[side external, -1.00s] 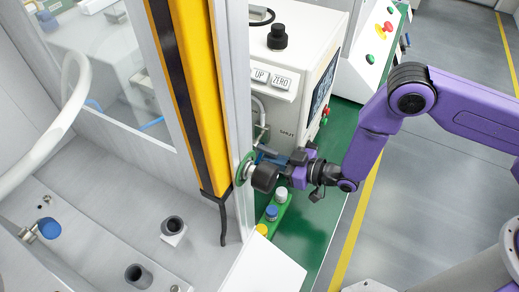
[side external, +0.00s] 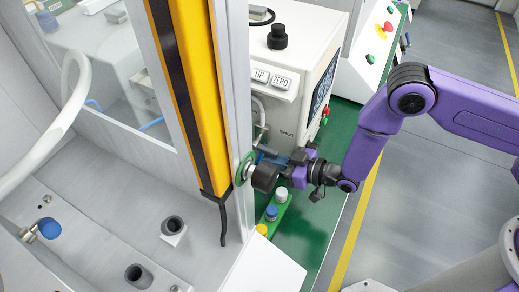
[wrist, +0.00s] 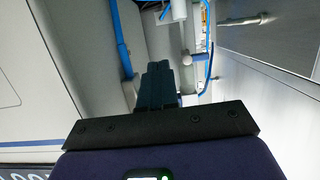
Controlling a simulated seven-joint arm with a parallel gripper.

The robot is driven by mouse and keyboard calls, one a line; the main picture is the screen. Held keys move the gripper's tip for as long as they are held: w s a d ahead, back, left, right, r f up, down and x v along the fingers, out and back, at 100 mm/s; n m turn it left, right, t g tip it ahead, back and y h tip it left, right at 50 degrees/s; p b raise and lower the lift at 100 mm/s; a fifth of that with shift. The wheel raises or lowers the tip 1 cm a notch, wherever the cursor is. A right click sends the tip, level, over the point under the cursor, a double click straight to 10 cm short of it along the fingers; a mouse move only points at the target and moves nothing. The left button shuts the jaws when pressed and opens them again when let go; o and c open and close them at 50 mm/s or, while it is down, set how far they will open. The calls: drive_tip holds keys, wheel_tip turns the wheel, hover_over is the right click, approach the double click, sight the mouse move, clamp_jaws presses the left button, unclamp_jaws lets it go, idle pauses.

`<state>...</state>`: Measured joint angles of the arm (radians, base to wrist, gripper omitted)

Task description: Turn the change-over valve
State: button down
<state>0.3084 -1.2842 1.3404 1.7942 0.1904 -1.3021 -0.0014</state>
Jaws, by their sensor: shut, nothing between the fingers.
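My gripper (side external: 268,155) is in the narrow space between the grey post and the side of the white control box (side external: 290,112). In the wrist view its dark fingers (wrist: 157,82) are together and hold nothing. A grey metal fitting (side external: 261,132) with a pipe sits just above the fingertips, beside the printed word SHUT on the box. It may be the change-over valve, but I cannot tell for sure. Whether the fingers touch the fitting is unclear.
A tall yellow and black guard bar (side external: 203,100) stands left of the post (side external: 232,110). Below the gripper is a green strip with white, blue and yellow buttons (side external: 272,212). In the wrist view, blue tubes (wrist: 122,45) run near the fingers, with a metal panel at right.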

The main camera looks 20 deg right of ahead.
sight(278, 154)
drive_tip(key=shift+r, duration=0.1)
idle(0.6)
drive_tip(key=shift+r, duration=0.6)
drive_tip(key=shift+s+d+r, duration=0.1)
drive_tip(key=shift+r, duration=1)
